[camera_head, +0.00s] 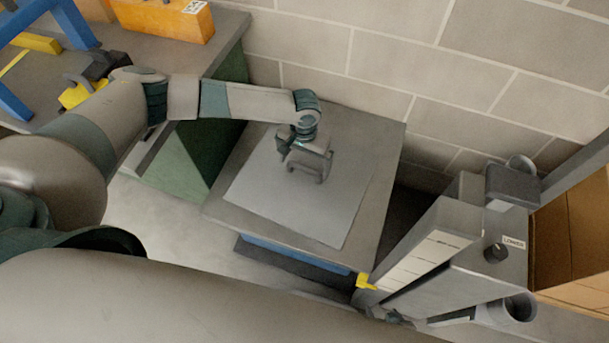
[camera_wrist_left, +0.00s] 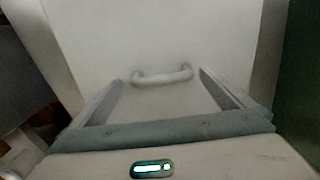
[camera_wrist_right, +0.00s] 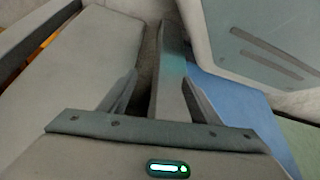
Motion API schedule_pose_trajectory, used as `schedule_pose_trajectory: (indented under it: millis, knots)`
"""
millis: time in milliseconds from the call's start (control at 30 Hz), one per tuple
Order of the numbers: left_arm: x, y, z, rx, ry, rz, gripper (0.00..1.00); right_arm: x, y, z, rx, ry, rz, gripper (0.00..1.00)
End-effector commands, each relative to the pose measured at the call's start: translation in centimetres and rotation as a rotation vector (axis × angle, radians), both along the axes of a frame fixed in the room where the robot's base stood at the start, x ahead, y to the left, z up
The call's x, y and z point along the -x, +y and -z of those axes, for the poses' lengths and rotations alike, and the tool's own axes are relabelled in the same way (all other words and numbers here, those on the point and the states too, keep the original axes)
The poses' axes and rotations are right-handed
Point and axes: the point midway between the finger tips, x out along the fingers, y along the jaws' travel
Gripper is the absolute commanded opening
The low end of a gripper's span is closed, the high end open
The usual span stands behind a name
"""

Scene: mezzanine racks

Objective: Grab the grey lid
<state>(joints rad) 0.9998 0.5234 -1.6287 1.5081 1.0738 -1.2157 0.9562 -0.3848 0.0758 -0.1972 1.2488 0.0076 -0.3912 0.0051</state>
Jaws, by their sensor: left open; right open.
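The grey lid (camera_head: 265,192) is a flat, light grey square panel lying on top of a low grey box (camera_head: 372,150) against the wall. Its pale bar handle (camera_wrist_left: 162,76) shows in the left wrist view, between my left fingertips and a little ahead of them. My left gripper (camera_head: 305,168) is open above the middle of the lid, pointing down, and hides most of the handle in the head view. I cannot tell if it touches the handle. My right gripper (camera_wrist_right: 158,88) is open with no lid in it, beside a grey cabinet-like surface and a blue panel.
A grey machine (camera_head: 450,250) with a knob and label stands right of the box. A cardboard box (camera_head: 572,245) is at far right. A workbench (camera_head: 232,32) with an orange block (camera_head: 165,18) is at upper left. A block wall (camera_head: 395,60) closes the back.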

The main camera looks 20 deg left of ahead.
Motion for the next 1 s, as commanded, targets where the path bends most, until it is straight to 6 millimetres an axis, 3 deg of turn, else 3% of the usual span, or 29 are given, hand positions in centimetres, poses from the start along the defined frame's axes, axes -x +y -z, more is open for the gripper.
schedule_pose_trajectory:
  millis: [433,967,1000]
  knots:
    - [-0.8,0.1,4.5,-0.001,0.001,0.000,1.00,-1.0,0.0,-0.2,-0.002,-0.024,-0.001,0.58]
    - [-0.8,0.1,4.9,0.000,0.000,0.000,1.00,-1.0,0.1,-0.4,-0.003,-0.025,-0.002,0.58]
    - [-0.8,0.1,4.9,0.000,0.000,0.000,0.95,-1.0,0.1,-0.4,-0.003,-0.024,-0.002,0.58]
